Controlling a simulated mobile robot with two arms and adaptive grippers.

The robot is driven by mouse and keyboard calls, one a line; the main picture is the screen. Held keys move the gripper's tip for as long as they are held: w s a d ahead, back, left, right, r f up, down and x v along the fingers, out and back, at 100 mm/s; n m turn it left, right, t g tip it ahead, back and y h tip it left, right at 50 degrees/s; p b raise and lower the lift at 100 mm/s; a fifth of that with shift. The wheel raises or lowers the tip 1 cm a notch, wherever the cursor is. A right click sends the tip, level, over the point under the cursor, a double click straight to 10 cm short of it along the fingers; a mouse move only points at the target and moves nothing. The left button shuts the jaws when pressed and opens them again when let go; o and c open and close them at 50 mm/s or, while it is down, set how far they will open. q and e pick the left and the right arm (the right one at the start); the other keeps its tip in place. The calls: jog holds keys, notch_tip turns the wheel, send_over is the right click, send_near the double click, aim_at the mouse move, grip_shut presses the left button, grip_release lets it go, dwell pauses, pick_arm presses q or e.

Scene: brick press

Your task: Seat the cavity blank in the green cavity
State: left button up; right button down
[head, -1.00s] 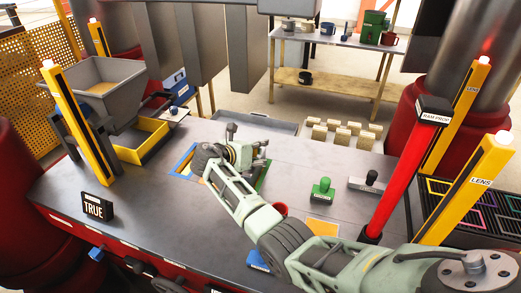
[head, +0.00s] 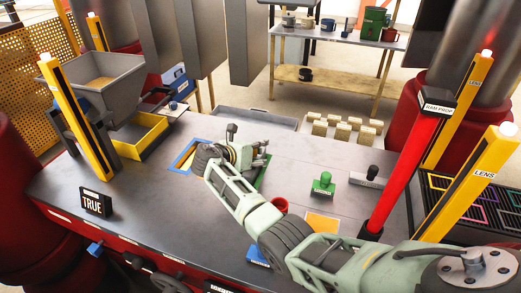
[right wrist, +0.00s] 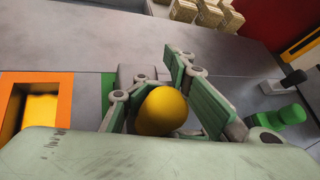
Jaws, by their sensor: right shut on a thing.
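My right gripper (head: 243,143) is over the row of coloured cavity frames in the table. In the right wrist view its jaws (right wrist: 160,95) are closed around a rounded yellow piece (right wrist: 163,112), which appears to be the grip of the cavity blank. A grey block shows just beyond it; whether it is part of the same piece I cannot tell. The green cavity (head: 263,174) shows only as a green edge beside the gripper, the rest hidden by my arm. Whether the blank touches the cavity is hidden. My left gripper is not in view.
An orange-framed opening (right wrist: 38,98) is left of the jaws in the wrist view. A blue frame (head: 184,157) lies left of the gripper. A green-handled stamp (head: 323,184), a dark-handled stamp (head: 371,176) and a red ram post (head: 398,175) stand to the right.

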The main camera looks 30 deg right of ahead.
jog(key=shift+f, duration=0.5)
jog(key=c, duration=1)
grip_release()
jog(key=shift+s+a+f, duration=0.1)
jog(key=shift+s, duration=0.05)
jog(key=shift+o, duration=0.3)
jog(key=shift+s+f+b, duration=0.1)
jog(key=shift+f+b, duration=0.1)
jog(key=shift+b, duration=0.1)
jog(key=v, duration=0.8)
jog(key=shift+s+a+r, duration=0.15)
jog(key=shift+s+r, duration=0.05)
jog(key=shift+r, duration=0.35)
